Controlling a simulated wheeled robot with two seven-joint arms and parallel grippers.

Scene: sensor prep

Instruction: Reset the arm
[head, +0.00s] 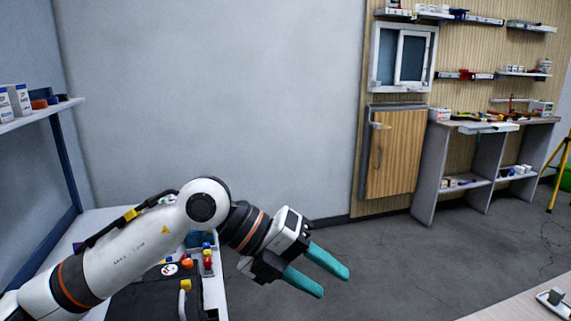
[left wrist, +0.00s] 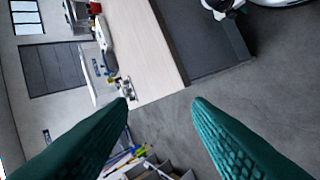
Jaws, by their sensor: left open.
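My left arm comes in from the left in the head view, reaching out over open floor. My left gripper (head: 318,272) has two teal fingers, spread apart with nothing between them. In the left wrist view the same fingers (left wrist: 160,105) show apart and empty, with grey floor between and beyond them. My right gripper is not seen in either view.
A table with a dark mat (head: 145,300) and small coloured parts lies beneath my left arm. A pale table corner (head: 520,305) is at the lower right. A workbench (head: 495,125) and a wooden cabinet (head: 393,155) stand at the back. The floor between is clear.

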